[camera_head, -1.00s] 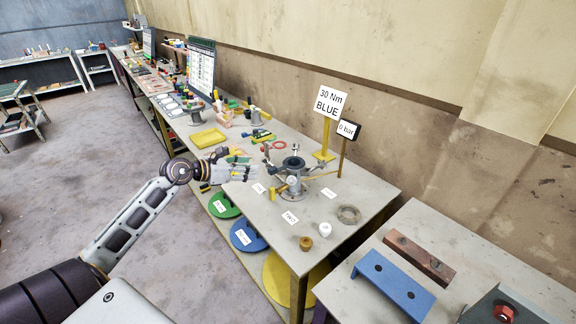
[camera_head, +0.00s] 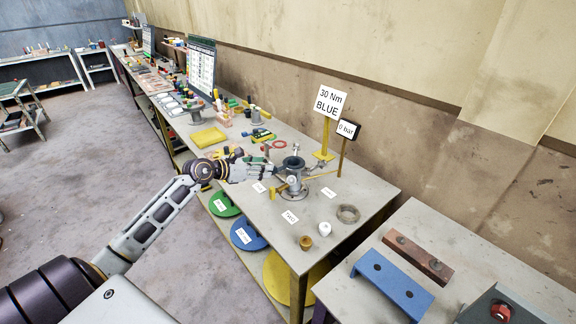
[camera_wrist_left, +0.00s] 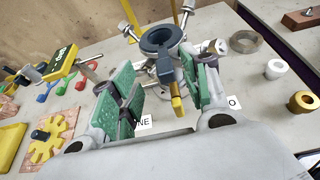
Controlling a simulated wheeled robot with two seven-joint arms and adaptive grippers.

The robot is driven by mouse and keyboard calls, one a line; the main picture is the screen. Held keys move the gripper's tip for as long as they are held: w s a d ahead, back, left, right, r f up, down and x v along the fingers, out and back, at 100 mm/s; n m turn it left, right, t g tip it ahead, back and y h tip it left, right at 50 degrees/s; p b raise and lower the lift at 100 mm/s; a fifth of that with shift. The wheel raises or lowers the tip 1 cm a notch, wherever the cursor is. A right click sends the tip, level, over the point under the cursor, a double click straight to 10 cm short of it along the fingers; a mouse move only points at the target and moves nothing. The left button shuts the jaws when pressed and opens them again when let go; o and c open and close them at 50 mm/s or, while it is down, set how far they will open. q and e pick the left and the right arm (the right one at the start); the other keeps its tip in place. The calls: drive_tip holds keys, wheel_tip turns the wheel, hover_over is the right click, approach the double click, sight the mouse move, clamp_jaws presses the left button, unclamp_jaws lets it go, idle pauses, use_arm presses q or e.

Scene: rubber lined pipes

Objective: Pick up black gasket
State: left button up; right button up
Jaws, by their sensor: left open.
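A dark ring that looks like the black gasket (camera_head: 293,162) sits on top of the grey pipe fixture (camera_head: 292,185) on the workbench. In the left wrist view the dark ring (camera_wrist_left: 160,38) shows beyond the fingers, with its hole facing up. My left gripper (camera_head: 266,170) is just left of the fixture. In the wrist view its green-padded fingers (camera_wrist_left: 165,78) are spread and apart from the ring. A dark and yellow handle-like part (camera_wrist_left: 172,85) shows in the gap between them. I cannot tell whether they touch it. My right gripper is out of view.
A grey ring (camera_head: 348,214), a white ring (camera_head: 324,229) and a brass ring (camera_head: 305,242) lie right of and in front of the fixture. A sign (camera_head: 330,103) and a gauge display (camera_head: 347,129) stand behind it. A yellow tray (camera_head: 208,137) lies farther left.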

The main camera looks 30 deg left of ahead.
use_arm(q)
drive_tip(key=shift+w, duration=0.1)
drive_tip(key=p, duration=0.1)
approach(286, 164)
drive_tip(key=shift+w+d+f, duration=0.75)
drive_tip(key=shift+w+f, duration=0.05)
drive_tip(key=shift+w, duration=0.15)
drive_tip(key=shift+c, duration=0.3)
clamp_jaws()
